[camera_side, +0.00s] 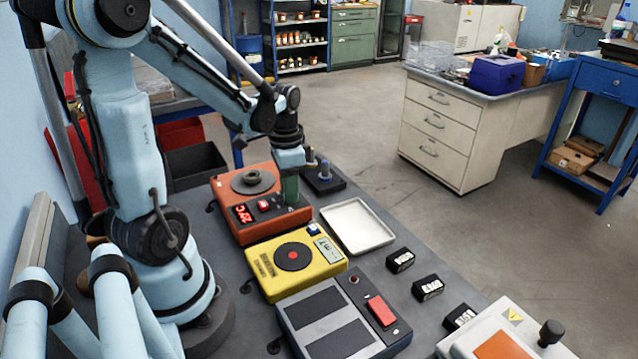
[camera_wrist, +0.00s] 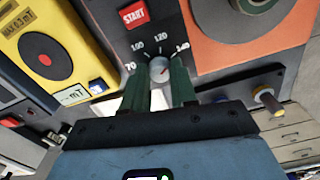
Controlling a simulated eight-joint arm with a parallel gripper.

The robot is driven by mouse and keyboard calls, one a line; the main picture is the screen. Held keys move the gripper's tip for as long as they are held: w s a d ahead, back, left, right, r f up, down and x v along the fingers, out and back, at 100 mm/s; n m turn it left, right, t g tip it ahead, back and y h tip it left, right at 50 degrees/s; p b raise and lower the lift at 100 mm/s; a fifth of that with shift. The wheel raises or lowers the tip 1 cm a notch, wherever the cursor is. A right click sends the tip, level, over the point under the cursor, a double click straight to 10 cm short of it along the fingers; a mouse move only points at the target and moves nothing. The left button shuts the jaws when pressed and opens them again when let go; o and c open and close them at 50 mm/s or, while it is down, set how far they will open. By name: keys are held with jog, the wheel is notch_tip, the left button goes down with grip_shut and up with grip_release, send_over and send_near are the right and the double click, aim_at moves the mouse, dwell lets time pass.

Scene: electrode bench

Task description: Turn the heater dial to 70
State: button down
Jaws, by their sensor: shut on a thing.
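The heater (camera_side: 240,186) is an orange box with a dark front panel, a round plate on top and a lit red display. It also shows in the wrist view (camera_wrist: 245,52). In the side view my gripper (camera_side: 290,190) hides the dial.
A red START button (camera_wrist: 134,15) sits beside the dial scale. A yellow device (camera_side: 293,262) is close by, with a white tray (camera_side: 358,226) to its right. Several small black blocks lie further right.

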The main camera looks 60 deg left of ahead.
jog(key=n, duration=1.2)
jog(key=shift+n, duration=0.4)
jog(key=n, duration=1.1)
jog(key=shift+n, duration=0.4)
jog(key=c, duration=0.9)
grip_release()
jog(key=shift+r, duration=0.15)
